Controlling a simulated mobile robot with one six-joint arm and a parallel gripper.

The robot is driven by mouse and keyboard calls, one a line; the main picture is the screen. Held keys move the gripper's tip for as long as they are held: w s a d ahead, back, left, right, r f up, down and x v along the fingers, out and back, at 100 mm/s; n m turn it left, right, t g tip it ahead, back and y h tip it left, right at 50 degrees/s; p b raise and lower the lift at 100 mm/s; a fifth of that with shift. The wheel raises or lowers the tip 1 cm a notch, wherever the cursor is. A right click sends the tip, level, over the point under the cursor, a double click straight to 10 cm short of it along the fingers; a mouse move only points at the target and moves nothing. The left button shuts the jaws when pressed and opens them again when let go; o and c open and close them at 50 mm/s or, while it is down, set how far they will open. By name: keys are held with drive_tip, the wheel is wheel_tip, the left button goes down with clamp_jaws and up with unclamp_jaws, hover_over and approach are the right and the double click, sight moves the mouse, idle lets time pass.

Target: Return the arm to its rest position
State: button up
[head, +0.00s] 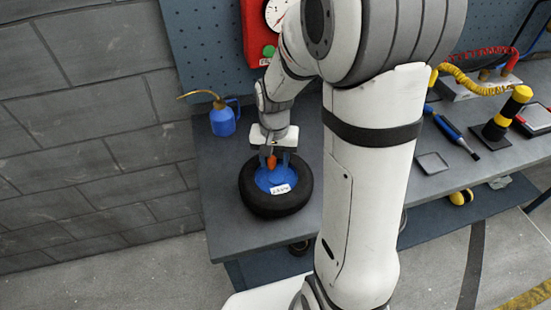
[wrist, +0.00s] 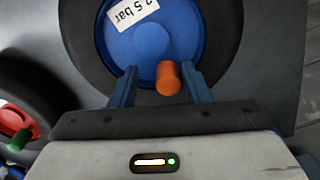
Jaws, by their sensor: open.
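My gripper (head: 272,163) points down at a black-tyred wheel (head: 276,207) with a blue hub (head: 266,180), lying flat on the workbench's left end. An orange cap (head: 271,161) stands at the hub. In the wrist view the two fingers of my gripper (wrist: 161,70) are apart, with the orange cap (wrist: 168,78) between them, nearer the right finger. I cannot tell whether either finger touches it. A label reading "2.5 bar" (wrist: 134,13) is on the blue hub (wrist: 150,45). My arm hides the bench's middle in the head view.
A blue oil can (head: 222,121) stands left of the wheel by the pegboard (head: 205,60). A red box with a gauge (head: 262,45) hangs behind my arm. Tools lie right; floor is clear at left front.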

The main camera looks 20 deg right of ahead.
wheel_tip(320, 180, up, 7)
drive_tip(key=shift+r, duration=0.4)
drive_tip(key=s+r+n+t, duration=0.3)
drive_tip(key=s+r+n, duration=0.1)
drive_tip(key=s, duration=1)
drive_tip(key=shift+d+r, duration=0.2)
drive_tip(key=shift+r, duration=0.45)
